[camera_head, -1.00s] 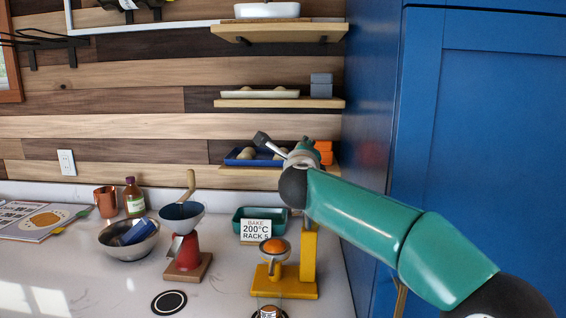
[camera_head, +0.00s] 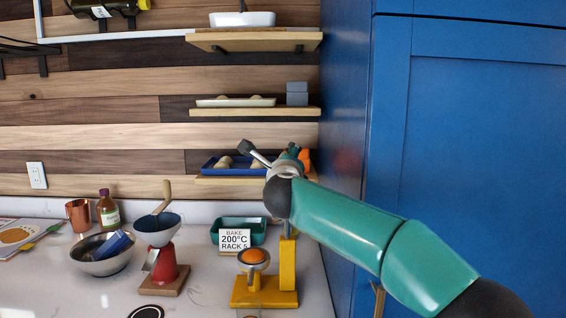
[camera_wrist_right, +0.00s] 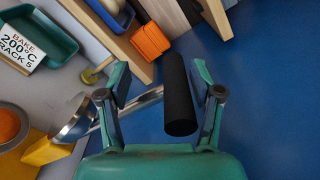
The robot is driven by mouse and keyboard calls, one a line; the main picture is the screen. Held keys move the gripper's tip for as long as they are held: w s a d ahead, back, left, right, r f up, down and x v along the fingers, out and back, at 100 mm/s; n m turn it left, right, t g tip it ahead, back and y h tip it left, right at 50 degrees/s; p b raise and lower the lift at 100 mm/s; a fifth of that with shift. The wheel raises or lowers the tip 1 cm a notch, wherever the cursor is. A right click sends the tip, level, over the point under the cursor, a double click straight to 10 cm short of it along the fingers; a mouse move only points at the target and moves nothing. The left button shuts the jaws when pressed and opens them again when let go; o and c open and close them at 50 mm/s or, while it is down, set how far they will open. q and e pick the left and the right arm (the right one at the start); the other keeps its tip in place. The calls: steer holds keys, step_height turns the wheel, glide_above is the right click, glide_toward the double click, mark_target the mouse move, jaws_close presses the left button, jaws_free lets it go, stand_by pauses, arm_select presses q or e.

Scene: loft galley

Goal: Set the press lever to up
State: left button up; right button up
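The press has a yellow base and column (camera_head: 287,265) on the counter, with an orange half (camera_head: 253,256) in its cup. In the right wrist view the orange half (camera_wrist_right: 9,125) is at the left edge. A metal cone (camera_wrist_right: 72,120) and a metal rod (camera_wrist_right: 140,102) show beside it. The lever's black grip (camera_wrist_right: 178,95) lies between the open fingers of my right gripper (camera_wrist_right: 160,92), with a clear gap to the left finger. In the head view my right gripper (camera_head: 291,153) is above the press, and the wrist hides the lever. My left gripper is out of view.
A green tray (camera_head: 225,224) with a bake card stands behind the press. A red grinder (camera_head: 167,262) and metal bowl (camera_head: 93,268) stand left. A low shelf (camera_head: 225,181) is behind my gripper. A blue cabinet (camera_head: 480,150) closes off the right.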

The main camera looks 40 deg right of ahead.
steer(key=shift+s+r, duration=0.1)
steer(key=shift+r, duration=0.05)
steer(key=shift+s+a, duration=0.2)
steer(key=shift+a, duration=0.05)
steer(key=v, duration=1.1)
steer(key=shift+a, duration=0.1)
